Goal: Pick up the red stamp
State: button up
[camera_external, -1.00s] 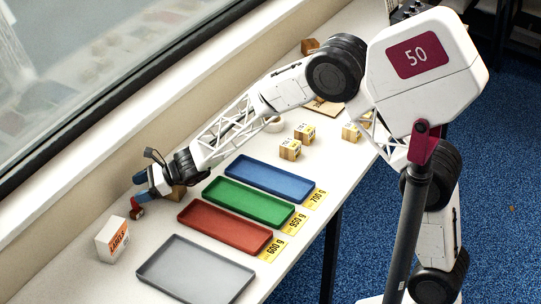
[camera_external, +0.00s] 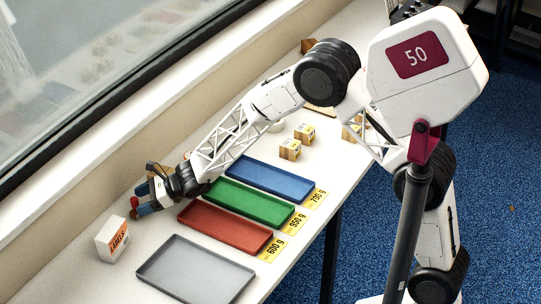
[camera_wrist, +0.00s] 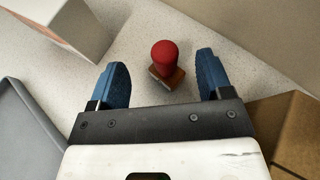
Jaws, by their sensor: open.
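The red stamp (camera_wrist: 164,54) has a round red knob on a brown wooden base and stands on the pale table in the wrist view. My gripper (camera_wrist: 161,60) is open, with one blue finger on each side of the stamp and a visible gap to each. The knob is between the fingertips in the picture; I cannot tell the height difference. In the external view, my gripper (camera_external: 143,203) is low over the table's window side, and a small red part of the stamp (camera_external: 134,213) shows by the fingers, mostly hidden.
A white box with an orange label (camera_external: 112,239) stands left of my gripper. A brown carton (camera_wrist: 290,130) is close to the right finger. A grey tray (camera_external: 196,270), red tray (camera_external: 225,227), green tray (camera_external: 249,206) and blue tray (camera_external: 269,179) lie in a row.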

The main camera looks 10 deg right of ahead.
jog(key=shift+a+f, duration=0.45)
jog(key=shift+f, duration=0.4)
jog(key=shift+x, duration=1.05)
jog(key=c, duration=1)
